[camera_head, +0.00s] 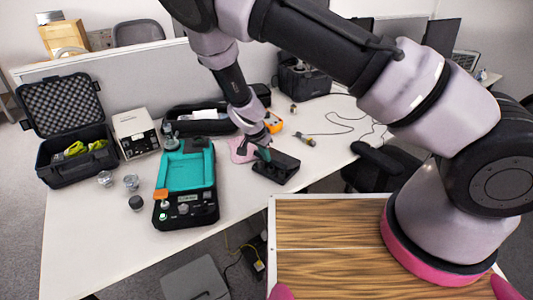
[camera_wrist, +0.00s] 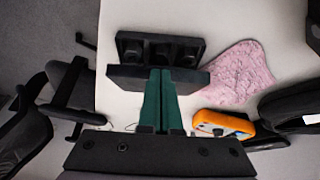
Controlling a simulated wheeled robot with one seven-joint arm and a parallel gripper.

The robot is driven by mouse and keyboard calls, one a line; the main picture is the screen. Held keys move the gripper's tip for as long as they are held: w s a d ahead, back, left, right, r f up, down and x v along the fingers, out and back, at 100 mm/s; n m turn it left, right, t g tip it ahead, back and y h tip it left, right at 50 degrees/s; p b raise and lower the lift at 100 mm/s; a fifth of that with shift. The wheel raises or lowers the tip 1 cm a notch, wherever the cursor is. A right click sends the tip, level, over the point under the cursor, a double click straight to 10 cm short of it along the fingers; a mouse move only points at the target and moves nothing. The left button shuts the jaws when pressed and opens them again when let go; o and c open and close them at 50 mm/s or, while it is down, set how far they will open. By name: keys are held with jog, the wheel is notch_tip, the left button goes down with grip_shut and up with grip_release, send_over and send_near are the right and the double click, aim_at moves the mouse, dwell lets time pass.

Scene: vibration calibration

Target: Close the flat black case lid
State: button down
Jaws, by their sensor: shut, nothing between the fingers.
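The flat black case (camera_head: 287,160) lies near the front edge of the white table. In the wrist view its open tray (camera_wrist: 160,38) shows dark compartments. A black panel that looks like its lid (camera_wrist: 124,77) stands along the tray's near side, raised and not over the compartments. My gripper (camera_head: 264,155) is at the left part of the case in the head view. In the wrist view its green fingers (camera_wrist: 160,73) are together and empty, with their tips overlapping the lid's middle. I cannot tell whether they touch it. The arm partly hides the case in the head view.
A pink cloth (camera_wrist: 238,72) and a yellow-orange meter (camera_wrist: 222,123) lie beside the case. A teal-topped device (camera_head: 185,172) stands left, with an open foam-lined case (camera_head: 75,155) beyond. A long black case (camera_head: 190,124) lies behind. Table right of the case is mostly clear.

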jog(key=shift+s+a+f+t+h, duration=0.2)
jog(key=shift+s+f+t+h, duration=0.15)
jog(key=shift+f, duration=0.2)
jog(key=shift+s+a+f+t+h, duration=0.2)
jog(key=shift+s+f+t+h, duration=0.05)
jog(key=shift+f+t, duration=0.25)
jog(key=shift+s+a+f, duration=0.15)
jog(key=shift+f, duration=0.5)
jog(key=shift+s+a+f, duration=0.1)
jog(key=shift+s+f, duration=0.05)
jog(key=shift+f, duration=0.45)
jog(key=shift+s+a+f, duration=0.15)
jog(key=shift+f, duration=0.5)
